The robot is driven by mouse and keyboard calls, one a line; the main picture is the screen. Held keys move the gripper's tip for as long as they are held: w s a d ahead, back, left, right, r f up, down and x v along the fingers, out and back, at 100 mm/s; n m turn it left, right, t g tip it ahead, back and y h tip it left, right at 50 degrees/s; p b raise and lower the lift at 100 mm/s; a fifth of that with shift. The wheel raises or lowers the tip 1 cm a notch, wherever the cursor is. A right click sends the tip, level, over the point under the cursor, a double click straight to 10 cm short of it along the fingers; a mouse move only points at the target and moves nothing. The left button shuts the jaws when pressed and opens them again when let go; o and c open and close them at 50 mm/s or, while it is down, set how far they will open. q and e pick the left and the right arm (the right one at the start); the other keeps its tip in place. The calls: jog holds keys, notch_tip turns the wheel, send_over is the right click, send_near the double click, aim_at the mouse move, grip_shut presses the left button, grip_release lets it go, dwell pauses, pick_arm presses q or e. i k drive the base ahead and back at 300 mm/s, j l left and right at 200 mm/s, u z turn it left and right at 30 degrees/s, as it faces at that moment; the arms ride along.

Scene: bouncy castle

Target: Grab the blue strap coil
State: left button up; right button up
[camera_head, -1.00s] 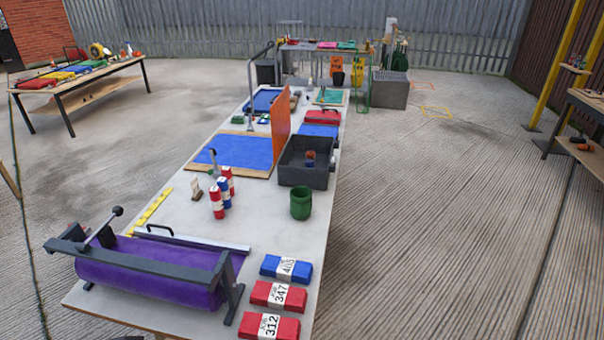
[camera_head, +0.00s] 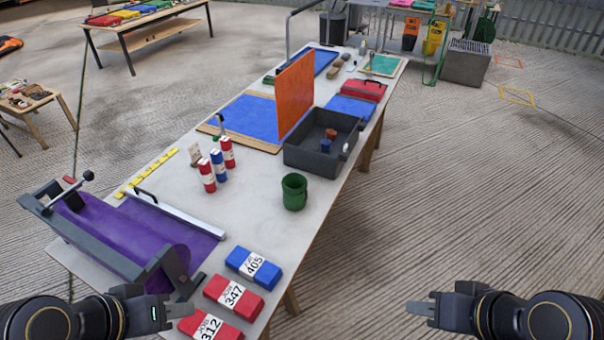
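A small blue item (camera_head: 326,146), which looks like the blue strap coil, lies inside the dark grey bin (camera_head: 303,160) on the long table. An orange-brown item (camera_head: 331,133) lies just behind it. My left gripper (camera_head: 180,311) is low at the bottom left, in front of the table's near end and close to the red packs. My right gripper (camera_head: 420,307) is low at the bottom right, over the floor beside the table. Both are well apart from the bin. I cannot see whether their fingers are open or shut.
A green pot (camera_head: 294,192) stands in front of the bin, and an orange upright panel (camera_head: 295,92) stands behind its left side. Red and blue cylinders (camera_head: 218,165) stand to the left. A purple roll frame (camera_head: 120,235) fills the near left.

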aim_at(326, 146)
jog(key=i+l+u, duration=0.1)
jog(key=l, duration=0.25)
jog(key=i+l+u, duration=0.25)
jog(key=l, duration=0.45)
jog(key=i+l+u, duration=0.15)
jog(key=l, duration=0.2)
jog(key=i+l+u, duration=0.1)
jog(key=l, duration=0.25)
jog(key=i+l+u, duration=0.1)
jog(key=u, duration=0.35)
jog(key=l+u, duration=0.1)
jog(key=u, duration=0.3)
jog(key=i+l+u, duration=0.1)
jog(key=u, duration=0.35)
jog(key=i+l+u, duration=0.1)
jog(key=l+u, duration=0.25)
jog(key=l, duration=0.6)
jog(key=l+u, duration=0.4)
jog(key=l, duration=1.6)
jog(key=k, duration=0.05)
